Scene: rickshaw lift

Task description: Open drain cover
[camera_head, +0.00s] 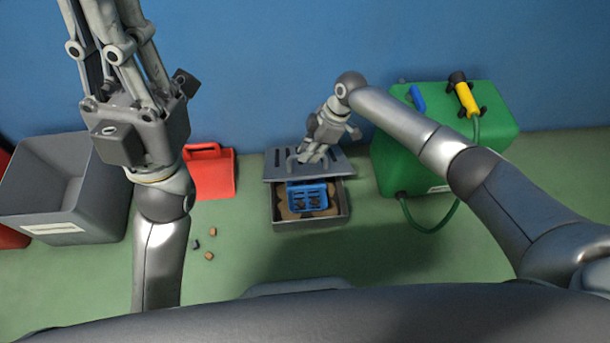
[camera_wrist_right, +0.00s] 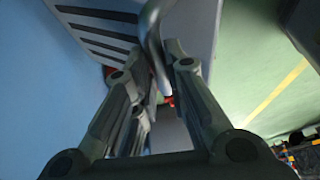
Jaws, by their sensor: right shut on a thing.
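The grey slotted drain cover (camera_head: 342,163) is at the middle of the head view, raised and set back against the blue wall side of the drain box (camera_head: 342,213). The box is open at the front and holds a blue basket (camera_head: 307,196) with dark bits in it. My right gripper (camera_head: 309,157) is at the cover and shut on its handle. In the right wrist view the bent metal handle (camera_wrist_right: 151,30) runs between the fingers, with the slotted cover (camera_wrist_right: 95,25) behind. My left gripper (camera_head: 125,125) is raised at the upper left, away from the cover; its fingertips are out of frame.
A green tank (camera_head: 440,165) with a yellow-handled sprayer (camera_head: 466,98) and hose stands right of the drain. A grey bin (camera_head: 65,190) and a red dustpan-like piece (camera_head: 212,176) are on the left.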

